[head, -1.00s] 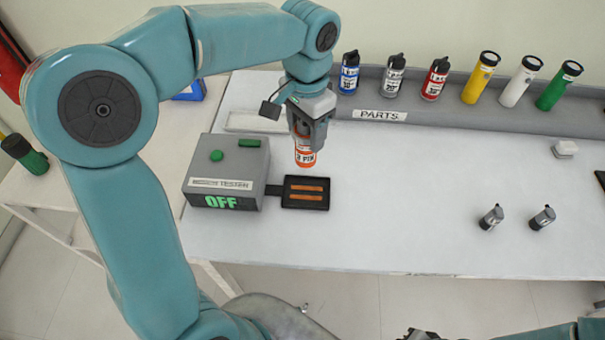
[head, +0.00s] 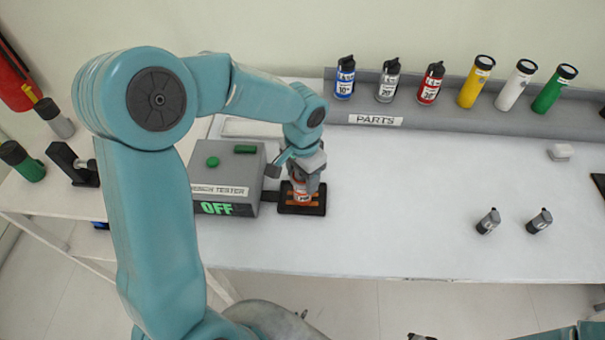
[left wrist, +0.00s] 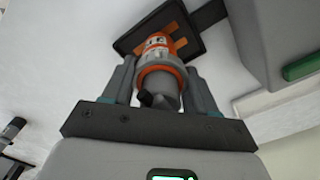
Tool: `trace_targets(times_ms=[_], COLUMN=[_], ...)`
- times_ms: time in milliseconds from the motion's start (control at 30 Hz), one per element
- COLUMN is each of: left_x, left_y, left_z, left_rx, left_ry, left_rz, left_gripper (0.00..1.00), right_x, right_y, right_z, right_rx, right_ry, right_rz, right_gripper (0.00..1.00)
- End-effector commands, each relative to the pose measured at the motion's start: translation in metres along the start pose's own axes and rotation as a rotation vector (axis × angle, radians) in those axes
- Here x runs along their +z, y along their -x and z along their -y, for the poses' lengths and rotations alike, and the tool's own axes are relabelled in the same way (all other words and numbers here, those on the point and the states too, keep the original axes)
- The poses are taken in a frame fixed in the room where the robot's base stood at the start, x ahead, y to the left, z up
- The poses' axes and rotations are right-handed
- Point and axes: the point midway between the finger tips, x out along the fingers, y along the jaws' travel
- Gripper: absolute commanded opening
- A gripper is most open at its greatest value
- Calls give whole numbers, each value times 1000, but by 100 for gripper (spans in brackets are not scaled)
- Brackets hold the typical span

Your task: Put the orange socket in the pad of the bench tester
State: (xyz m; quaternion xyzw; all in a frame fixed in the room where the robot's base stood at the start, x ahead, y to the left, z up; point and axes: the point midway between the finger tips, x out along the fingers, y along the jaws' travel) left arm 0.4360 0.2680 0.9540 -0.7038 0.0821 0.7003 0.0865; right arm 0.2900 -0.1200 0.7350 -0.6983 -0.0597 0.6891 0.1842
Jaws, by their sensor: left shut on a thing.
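The orange socket (left wrist: 156,48), with a white label band and a grey end, is between the fingers of my left gripper (head: 302,188), which is shut on it. In the head view the orange socket (head: 301,196) is upright over the dark pad (head: 316,211) with orange strips. In the left wrist view its far end overlaps the pad (left wrist: 128,44); I cannot tell whether it touches. The grey bench tester (head: 232,170) stands left of the pad, joined by a short dark arm, and its display reads OFF. My right gripper (head: 421,337) barely shows at the bottom edge; its jaws are unclear.
A grey PARTS rack (head: 450,122) at the back holds blue, silver, red, yellow, white and green cylinders. Two small grey pieces (head: 488,221) stand at the right, with a small white block (head: 560,152) behind. The table's middle is clear.

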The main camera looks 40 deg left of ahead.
Motion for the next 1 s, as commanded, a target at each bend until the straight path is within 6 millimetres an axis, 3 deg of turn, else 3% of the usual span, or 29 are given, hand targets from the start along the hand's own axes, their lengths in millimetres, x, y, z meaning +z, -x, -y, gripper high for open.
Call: trace_targets(times_ms=[100, 133, 200, 600, 1000], left_x=[0, 0, 0, -1, -1], left_y=[-4, -4, -3, 6, 93], left_z=[0, 0, 0, 0, 0], left_rx=[0, 0, 0, -2, -1], left_ry=[0, 0, 0, 0, 0], left_rz=[-1, 0, 0, -2, -4], left_gripper=[0, 61, 83, 83, 83], right_x=[0, 0, 0, 0, 0], right_y=[-4, -4, -3, 0, 0], right_z=[-1, -1, -1, 0, 0], right_rx=[0, 0, 0, 0, 0], right_ry=[0, 0, 0, 0, 0], right_rz=[0, 0, 0, 0, 0], right_gripper=[0, 0, 0, 0, 0])
